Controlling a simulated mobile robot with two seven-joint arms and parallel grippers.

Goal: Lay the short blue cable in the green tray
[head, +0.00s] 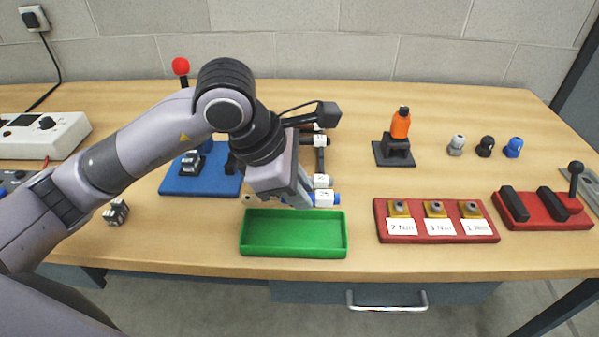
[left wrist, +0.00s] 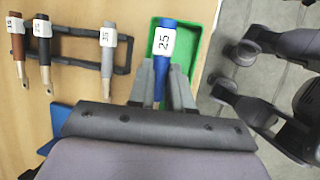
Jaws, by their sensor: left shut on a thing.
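I see no blue cable in either view. My left gripper (head: 306,194) is shut on a blue-handled tool (head: 336,198) with a white label. The green tray (left wrist: 199,45) shows behind the tool in the wrist view. My right gripper is out of view.
A dark rack (left wrist: 72,61) beside the tray holds brown, black and grey-handled tools. A blue base (head: 202,186) stands left. A red holder (head: 437,239) with labelled slots is right of the tray. A small dark-and-white block (head: 116,213) lies front left.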

